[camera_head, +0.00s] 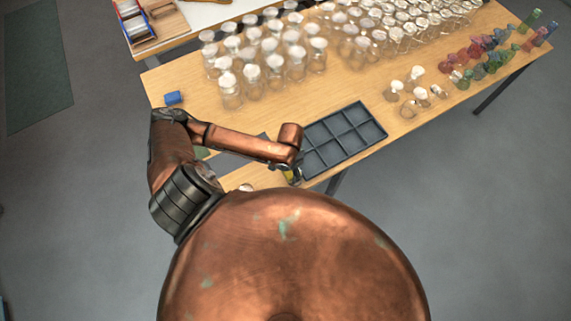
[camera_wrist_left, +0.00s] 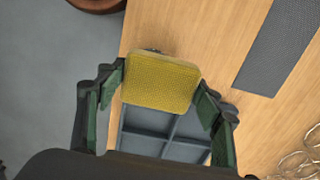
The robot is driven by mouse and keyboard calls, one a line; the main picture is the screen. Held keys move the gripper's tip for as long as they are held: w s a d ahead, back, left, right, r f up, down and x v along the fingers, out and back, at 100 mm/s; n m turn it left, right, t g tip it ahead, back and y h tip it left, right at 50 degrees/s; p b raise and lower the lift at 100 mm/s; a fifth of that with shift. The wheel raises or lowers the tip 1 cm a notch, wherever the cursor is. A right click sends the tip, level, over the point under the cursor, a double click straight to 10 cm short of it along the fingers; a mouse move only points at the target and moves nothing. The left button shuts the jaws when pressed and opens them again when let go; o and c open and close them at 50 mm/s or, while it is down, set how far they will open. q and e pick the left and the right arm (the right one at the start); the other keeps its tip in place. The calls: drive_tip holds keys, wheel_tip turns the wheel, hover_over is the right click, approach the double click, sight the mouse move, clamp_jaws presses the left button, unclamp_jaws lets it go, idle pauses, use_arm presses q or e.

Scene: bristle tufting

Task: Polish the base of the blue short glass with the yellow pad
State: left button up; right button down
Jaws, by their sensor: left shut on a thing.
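My left gripper (camera_head: 292,177) is low beside the grey tray, mostly covered by my own arm in the head view. In the left wrist view its two fingers (camera_wrist_left: 161,88) are shut on the sides of the yellow pad (camera_wrist_left: 160,84), a square textured block. Blue glass (camera_head: 541,37) stands among coloured glassware at the far right end of the table; I cannot tell whether it is the short one. A small blue object (camera_head: 173,98) lies alone near the table's left edge and looks solid. My right gripper is not in view.
The grey compartment tray (camera_head: 344,138) looks empty. Many clear glasses (camera_head: 268,62) fill the back of the table, with a few more right of the tray. A dark grey mat (camera_wrist_left: 283,43) lies on the wood. Bare wood (camera_head: 200,118) shows at the left.

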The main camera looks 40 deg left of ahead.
use_arm(q)
drive_tip(key=shift+w+d+p, duration=0.35)
drive_tip(key=shift+w+d, duration=0.05)
drive_tip(key=shift+d, duration=0.25)
drive_tip(key=shift+w+d+r+p, duration=0.2)
drive_tip(key=shift+w+d+p, duration=0.35)
drive_tip(key=shift+d+p, duration=0.15)
drive_tip(key=shift+w+d+p, duration=0.3)
drive_tip(key=shift+w+d, duration=0.05)
drive_tip(key=shift+d, duration=0.05)
drive_tip(key=shift+f, duration=0.1)
wheel_tip(320, 180, up, 6)
drive_tip(key=p, duration=0.7)
wheel_tip(320, 180, up, 3)
drive_tip(key=p, duration=0.3)
